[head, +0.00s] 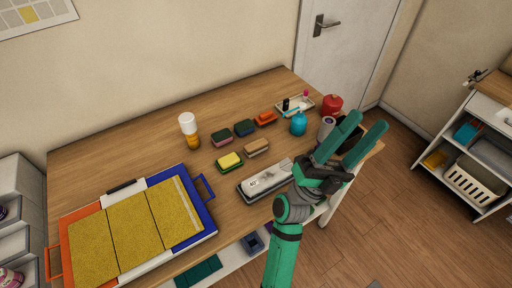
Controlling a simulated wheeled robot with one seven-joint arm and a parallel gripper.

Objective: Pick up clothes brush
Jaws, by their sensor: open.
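A small brown-topped block (257,148), which looks like the clothes brush, lies on the wooden table (150,145) near its middle. It is too small in the head view to be certain. My gripper (370,119) is raised over the right end of the table, well to the right of the brown block. Its two green fingers are spread apart and nothing is between them. My arm hides part of the table's right front edge.
A yellow-green sponge (229,161), dark blocks (245,128) and an orange piece (265,118) lie close around. A grey-white box (266,180) lies in front. A bottle (189,130), blue vase (298,124) and red canister (332,104) stand nearby. A large panelled case (207,222) fills the left.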

